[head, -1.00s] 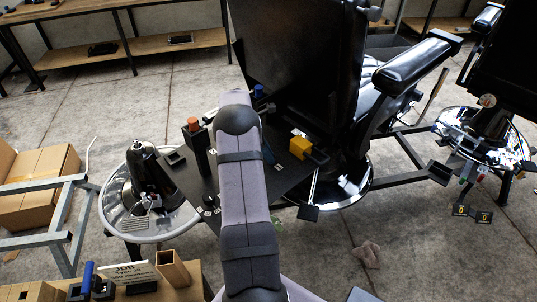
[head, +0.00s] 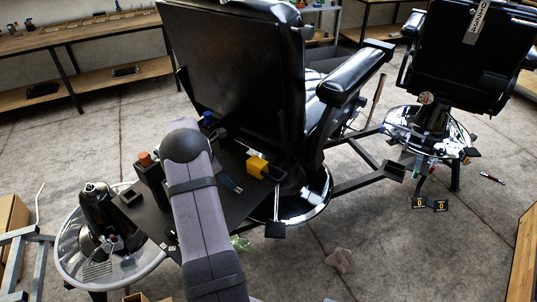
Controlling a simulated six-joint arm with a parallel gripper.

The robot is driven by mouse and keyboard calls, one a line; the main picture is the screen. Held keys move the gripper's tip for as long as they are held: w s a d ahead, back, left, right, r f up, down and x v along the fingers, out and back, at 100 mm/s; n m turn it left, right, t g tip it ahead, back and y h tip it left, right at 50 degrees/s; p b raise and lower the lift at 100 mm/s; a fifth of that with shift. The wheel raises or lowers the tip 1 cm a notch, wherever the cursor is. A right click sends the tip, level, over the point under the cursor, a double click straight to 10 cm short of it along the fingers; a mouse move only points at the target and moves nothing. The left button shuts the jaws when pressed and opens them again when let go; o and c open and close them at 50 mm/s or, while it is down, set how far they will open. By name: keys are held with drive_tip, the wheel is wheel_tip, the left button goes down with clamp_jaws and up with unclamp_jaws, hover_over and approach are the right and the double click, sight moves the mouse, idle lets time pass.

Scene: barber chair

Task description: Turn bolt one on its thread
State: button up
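Bolt one cannot be picked out in the head view. A black plate (head: 233,211) spreads beside the barber chair (head: 240,60). On it are a dark post with an orange top (head: 145,159), a blue-topped piece (head: 208,118), a yellow block (head: 257,166) and a small blue strip (head: 230,183). My grey arm crosses over the plate and hides its middle. My gripper does not show, so its state and any contact are hidden.
A round clear-rimmed stand (head: 68,262) with a dark cone-shaped piece is at lower left. A second chair (head: 455,65) stands at upper right above a shiny round base. A pinkish rag (head: 340,260) lies on the floor. Open floor lies at lower right.

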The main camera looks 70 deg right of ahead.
drive_tip(key=n, duration=0.2)
drive_tip(key=n+t, duration=0.1)
drive_tip(key=shift+s+a+r+n, duration=0.1)
drive_tip(key=shift+s+a+n, duration=0.05)
drive_tip(key=shift+s+n, duration=0.15)
drive_tip(key=n, duration=0.1)
drive_tip(key=n+t+p, duration=0.1)
drive_tip(key=n, duration=0.1)
drive_tip(key=shift+s+t+h, duration=0.15)
drive_tip(key=shift+t+h, duration=0.15)
drive_tip(key=shift+h, duration=0.1)
drive_tip(key=shift+a+r+n, duration=0.1)
drive_tip(key=shift+r+n, duration=0.25)
drive_tip(key=shift+n, duration=0.05)
drive_tip(key=d+b+v, duration=0.1)
drive_tip(key=v, duration=0.5)
drive_tip(key=s+d+m+h, duration=0.1)
drive_tip(key=s+d, duration=0.2)
drive_tip(key=d, duration=0.1)
drive_tip(key=s+d+m+t+h+b, duration=0.1)
drive_tip(key=s+d, duration=0.3)
drive_tip(key=s+d+t+h+b, duration=0.1)
drive_tip(key=s+d, duration=0.3)
drive_tip(key=shift+s+d+r+m+h, duration=0.1)
drive_tip(key=shift+s+r+m+h, duration=0.05)
drive_tip(key=shift+m+h, duration=0.2)
drive_tip(key=shift+s+d+r+m, duration=0.15)
drive_tip(key=shift+s+d+m, duration=0.1)
drive_tip(key=shift+s+d, duration=0.15)
drive_tip(key=shift+w+a, duration=0.1)
